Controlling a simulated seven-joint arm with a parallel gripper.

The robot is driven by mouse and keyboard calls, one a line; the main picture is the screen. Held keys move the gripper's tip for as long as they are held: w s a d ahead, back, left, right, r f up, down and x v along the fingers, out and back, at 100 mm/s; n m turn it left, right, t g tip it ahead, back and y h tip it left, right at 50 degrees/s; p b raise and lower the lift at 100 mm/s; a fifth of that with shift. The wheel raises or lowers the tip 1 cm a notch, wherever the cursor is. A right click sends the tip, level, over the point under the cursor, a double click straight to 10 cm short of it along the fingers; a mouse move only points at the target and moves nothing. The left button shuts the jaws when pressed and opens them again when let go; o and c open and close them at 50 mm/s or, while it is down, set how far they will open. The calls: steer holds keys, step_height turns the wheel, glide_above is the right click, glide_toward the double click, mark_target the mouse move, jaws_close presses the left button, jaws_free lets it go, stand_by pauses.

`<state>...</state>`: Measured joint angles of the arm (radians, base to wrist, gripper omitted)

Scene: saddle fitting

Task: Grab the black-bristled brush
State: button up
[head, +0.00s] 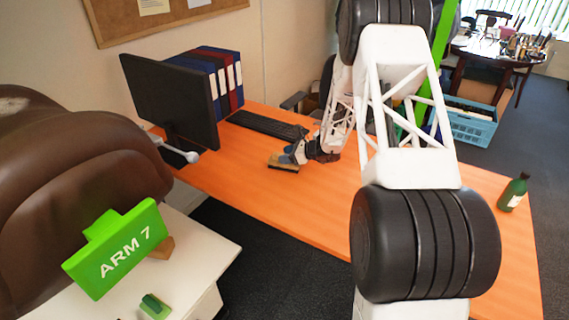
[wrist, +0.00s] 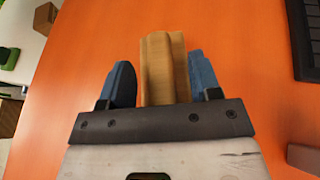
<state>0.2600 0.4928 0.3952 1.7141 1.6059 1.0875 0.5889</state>
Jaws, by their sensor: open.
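A brush with a tan wooden back (head: 283,164) lies on the orange desk, with a dark band low on its side. In the wrist view its wooden back (wrist: 164,68) stands between the two blue fingers of my gripper (wrist: 155,80). A gap shows at the left finger; the right finger is close beside the wood, and I cannot tell whether it touches. My gripper (head: 294,152) is open and low over the brush in the head view. The bristles are hidden from the wrist view.
A keyboard (head: 266,124) and monitor (head: 172,100) stand behind on the desk (head: 250,190). A green bottle (head: 513,192) is at the right. A white cabinet (head: 205,262) at front left holds a green object (head: 155,306), and a brown saddle (head: 70,180) stands beside.

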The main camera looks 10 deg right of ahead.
stand_by(0.4)
jaws_close()
steer(key=shift+r, duration=0.1)
steer(key=shift+r, duration=0.6)
steer(key=shift+s+r, duration=0.2)
steer(key=shift+r, duration=0.35)
steer(key=shift+s+r, duration=0.2)
steer(key=shift+r, duration=0.35)
steer(key=s+a+r, duration=0.1)
steer(key=s, duration=1.4)
steer(key=shift+r, duration=0.2)
steer(key=shift+s+a, duration=0.1)
